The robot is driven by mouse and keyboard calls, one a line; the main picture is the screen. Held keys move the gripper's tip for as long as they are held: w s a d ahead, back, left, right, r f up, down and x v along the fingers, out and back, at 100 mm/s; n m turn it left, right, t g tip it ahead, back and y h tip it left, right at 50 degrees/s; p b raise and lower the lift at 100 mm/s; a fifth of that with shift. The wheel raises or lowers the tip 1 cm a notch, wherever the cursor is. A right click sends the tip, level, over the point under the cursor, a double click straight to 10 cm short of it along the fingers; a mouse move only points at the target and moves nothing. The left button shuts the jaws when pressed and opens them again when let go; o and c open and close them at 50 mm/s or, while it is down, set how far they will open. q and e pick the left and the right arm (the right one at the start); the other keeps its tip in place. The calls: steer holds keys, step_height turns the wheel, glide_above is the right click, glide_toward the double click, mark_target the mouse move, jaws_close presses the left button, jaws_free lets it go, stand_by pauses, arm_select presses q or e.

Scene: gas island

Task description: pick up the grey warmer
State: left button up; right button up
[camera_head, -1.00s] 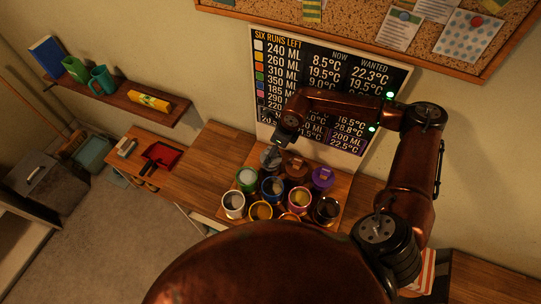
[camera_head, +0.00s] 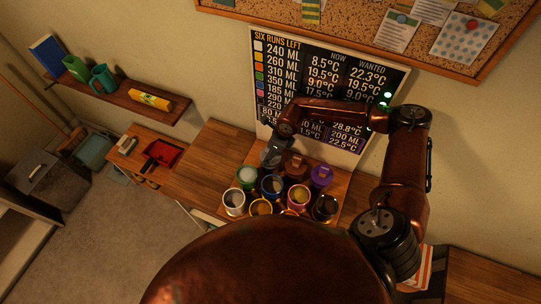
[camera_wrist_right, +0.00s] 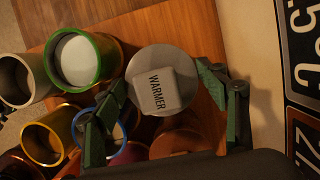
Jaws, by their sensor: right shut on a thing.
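The grey warmer (camera_wrist_right: 163,88) is a round grey piece with a raised block lettered WARMER, seen from above in the right wrist view. My right gripper (camera_wrist_right: 170,103) has its green fingers on opposite sides of it and is shut on it. In the head view, the warmer (camera_head: 269,156) is at the back left of the cup group, partly hidden under my right gripper (camera_head: 273,148). I cannot tell whether it is clear of the board. My left gripper is not in view.
Close by stand a green-rimmed cup (camera_head: 247,177), a blue cup (camera_head: 272,187), a brown lidded piece (camera_head: 296,165) and a purple lidded piece (camera_head: 320,176). A dark chart (camera_head: 335,75) leans on the wall behind. The wooden counter left of the cups (camera_head: 208,160) is clear.

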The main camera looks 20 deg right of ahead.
steer(key=c, duration=0.6)
